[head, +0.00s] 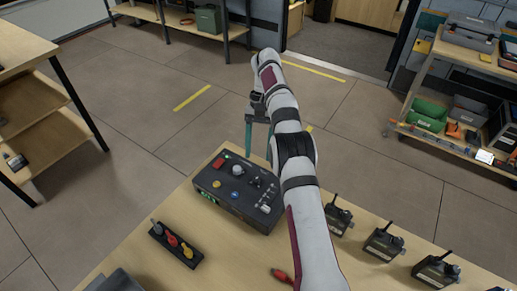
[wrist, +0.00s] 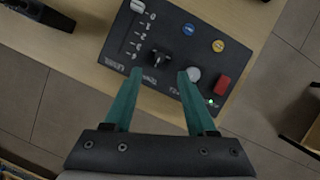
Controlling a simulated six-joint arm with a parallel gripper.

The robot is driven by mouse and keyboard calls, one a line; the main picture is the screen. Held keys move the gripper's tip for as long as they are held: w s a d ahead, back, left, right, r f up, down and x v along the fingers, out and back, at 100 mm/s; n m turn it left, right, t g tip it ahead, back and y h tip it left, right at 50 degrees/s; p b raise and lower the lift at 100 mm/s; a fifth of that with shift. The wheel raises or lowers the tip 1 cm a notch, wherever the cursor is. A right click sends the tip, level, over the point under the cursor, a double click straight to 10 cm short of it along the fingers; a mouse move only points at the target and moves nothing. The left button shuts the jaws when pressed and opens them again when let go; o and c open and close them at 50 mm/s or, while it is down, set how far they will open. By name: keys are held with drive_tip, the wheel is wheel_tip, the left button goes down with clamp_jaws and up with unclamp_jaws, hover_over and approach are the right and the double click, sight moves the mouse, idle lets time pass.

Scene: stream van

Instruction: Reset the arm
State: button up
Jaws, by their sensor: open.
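My gripper (wrist: 160,72) is open and empty, with two teal fingers apart. In the wrist view the fingertips lie over the near edge of a dark control box (wrist: 150,35), on either side of a black knob (wrist: 159,59). A pale round knob (wrist: 194,74) is by the right fingertip. The box also has a red button (wrist: 222,85), a blue button (wrist: 189,30) and a yellow one (wrist: 218,46). I cannot tell whether the fingers touch anything.
On the table (head: 160,205), a black strip with red and yellow knobs (head: 175,243) lies left of the box. Several small joystick units (head: 384,243) stand at right. A red-handled item (head: 281,275) lies near my arm. Open floor lies beyond the table; a shelf cart (head: 450,145) stands right.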

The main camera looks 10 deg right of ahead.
drive_tip(key=s+a+r+t, duration=0.1)
drive_tip(key=s+a+r, duration=0.1)
drive_tip(key=s+r, duration=1.15)
drive_tip(key=s+a+f+t, duration=0.1)
drive_tip(key=s+f, duration=0.1)
drive_tip(key=s, duration=0.9)
drive_tip(key=s+a+f+t, duration=0.1)
drive_tip(key=s+f, duration=0.2)
drive_tip(key=s, duration=0.9)
drive_tip(key=shift+m+t, duration=0.4)
